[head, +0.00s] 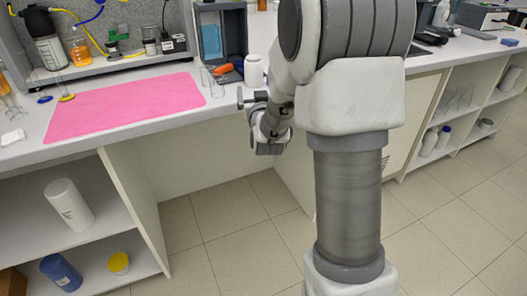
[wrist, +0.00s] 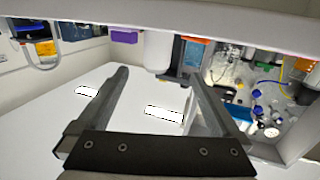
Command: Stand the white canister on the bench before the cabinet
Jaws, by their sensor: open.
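A white canister (head: 253,72) stands on the bench (head: 25,153), right beside a grey open-fronted cabinet (head: 236,35). In the wrist view, which shows the bench upside down, a white canister (wrist: 158,50) appears beyond the gap between my fingers. A second, larger white cylinder (head: 68,204) with dark markings is tilted in the picture on a shelf below the bench at left. My gripper (wrist: 157,75) is open and empty, apart from both. In the head view my gripper (head: 270,148) is low by the bench's front edge, its fingers hard to make out.
A pink mat (head: 125,107) covers the bench at left. Clear glassware and an orange-handled tool (head: 222,69) lie near the cabinet. A blue container (head: 61,271) and a yellow-lidded tub (head: 119,263) are on the lower shelf. My arm hides part of the bench.

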